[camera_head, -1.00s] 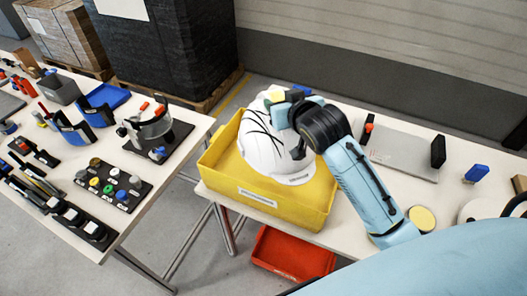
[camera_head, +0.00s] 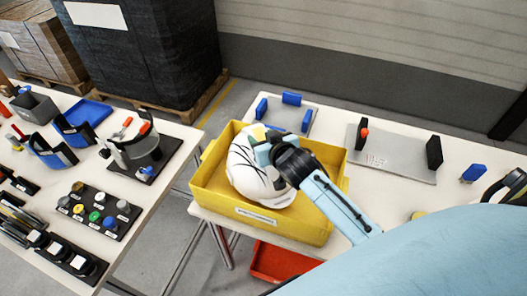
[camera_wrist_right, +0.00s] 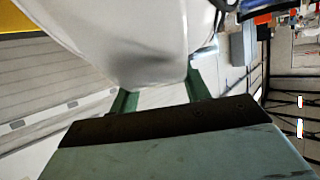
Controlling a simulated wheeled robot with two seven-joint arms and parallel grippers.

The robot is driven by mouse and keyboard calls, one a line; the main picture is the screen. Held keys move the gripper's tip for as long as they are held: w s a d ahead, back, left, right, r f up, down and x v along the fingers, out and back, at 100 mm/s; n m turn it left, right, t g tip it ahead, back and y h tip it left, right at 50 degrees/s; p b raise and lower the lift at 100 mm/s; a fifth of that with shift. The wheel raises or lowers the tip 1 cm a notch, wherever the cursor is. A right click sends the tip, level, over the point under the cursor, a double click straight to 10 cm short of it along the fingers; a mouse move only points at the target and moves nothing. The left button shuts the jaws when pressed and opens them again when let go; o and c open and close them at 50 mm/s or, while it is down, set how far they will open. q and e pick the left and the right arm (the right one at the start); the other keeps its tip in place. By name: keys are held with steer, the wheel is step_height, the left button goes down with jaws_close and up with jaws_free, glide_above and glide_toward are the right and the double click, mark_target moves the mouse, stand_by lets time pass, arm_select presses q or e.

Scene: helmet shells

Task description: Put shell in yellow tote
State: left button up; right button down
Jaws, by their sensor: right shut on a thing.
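The white helmet shell (camera_head: 246,170) with dark lines sits tilted within the walls of the yellow tote (camera_head: 318,228), toward its left side. The tote stands on the right-hand table. My right gripper (camera_head: 262,150) is over the tote and shut on the shell near its upper right side. In the right wrist view the shell (camera_wrist_right: 135,40) fills the upper middle, between the green fingers (camera_wrist_right: 158,95). Whether the shell touches the tote floor cannot be told. My left gripper is not in view.
A grey plate with blue blocks (camera_head: 291,99) lies behind the tote. Another grey plate with black posts (camera_head: 395,150) is to its right. A red bin (camera_head: 275,262) is below the table. The left table (camera_head: 140,205) holds several tools and fixtures.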

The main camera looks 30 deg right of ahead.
steer(key=shift+f, duration=2.5)
steer(key=shift+f+b, duration=0.2)
steer(key=shift+b, duration=0.15)
steer(key=c, duration=0.7)
jaws_free()
steer(key=shift+r, duration=0.1)
steer(key=shift+s+r, duration=0.1)
steer(key=shift+s, duration=0.1)
steer(key=v, duration=1.1)
steer(key=shift+s+r, duration=0.1)
steer(key=shift+s, duration=0.2)
